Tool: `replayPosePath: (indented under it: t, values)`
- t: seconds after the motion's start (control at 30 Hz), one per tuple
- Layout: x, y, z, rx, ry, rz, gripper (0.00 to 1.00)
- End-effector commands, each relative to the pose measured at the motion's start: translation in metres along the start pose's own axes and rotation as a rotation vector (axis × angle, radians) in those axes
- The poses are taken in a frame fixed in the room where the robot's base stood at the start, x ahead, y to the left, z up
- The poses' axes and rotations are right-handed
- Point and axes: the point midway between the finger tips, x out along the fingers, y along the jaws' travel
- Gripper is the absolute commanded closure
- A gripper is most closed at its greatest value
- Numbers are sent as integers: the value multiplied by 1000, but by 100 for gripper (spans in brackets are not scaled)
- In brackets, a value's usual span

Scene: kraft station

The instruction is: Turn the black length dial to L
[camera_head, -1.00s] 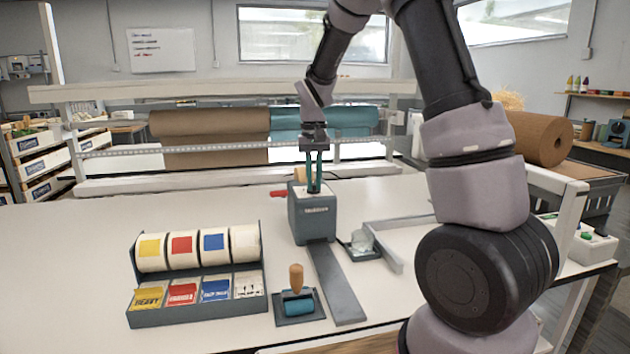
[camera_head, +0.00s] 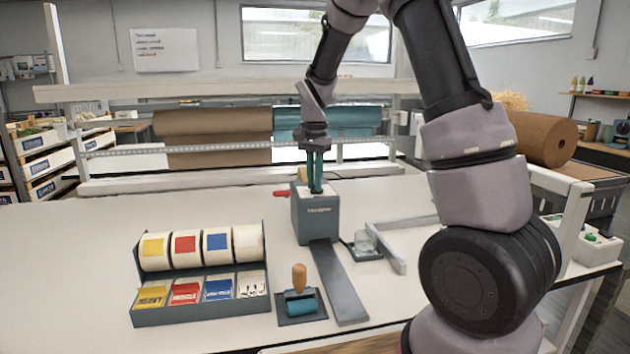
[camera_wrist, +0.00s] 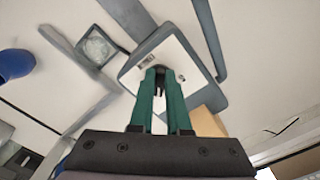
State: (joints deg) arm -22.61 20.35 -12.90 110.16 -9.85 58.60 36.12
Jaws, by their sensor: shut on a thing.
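The grey dispenser box (camera_head: 318,224) stands on the white table, with a pale top plate. My gripper (camera_head: 316,190) points down onto that top plate with its teal fingers close together. In the wrist view, my gripper (camera_wrist: 160,80) has its fingertips on the small black dial (camera_wrist: 162,76), which sits between them on the white top plate (camera_wrist: 180,57). The fingers hide most of the dial, so its pointer cannot be read. Small dark markings lie on the plate beside the dial, too small to read.
A red lever (camera_head: 282,193) sticks out at the box's left. A grey strip (camera_head: 338,285) runs forward from the box. A label rack (camera_head: 200,312), a wooden-handled roller (camera_head: 299,280) and a glass block (camera_head: 364,242) stand nearby. The table's left side is clear.

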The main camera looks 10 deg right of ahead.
Motion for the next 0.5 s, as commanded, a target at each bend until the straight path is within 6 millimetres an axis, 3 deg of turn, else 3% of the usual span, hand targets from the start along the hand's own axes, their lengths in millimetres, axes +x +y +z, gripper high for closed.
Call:
replayPosePath:
  t: [0.47,0.5]
  values:
    - [-2,-1,-1,15,3,-4,100]
    - [-2,-1,-1,15,3,-4,81]
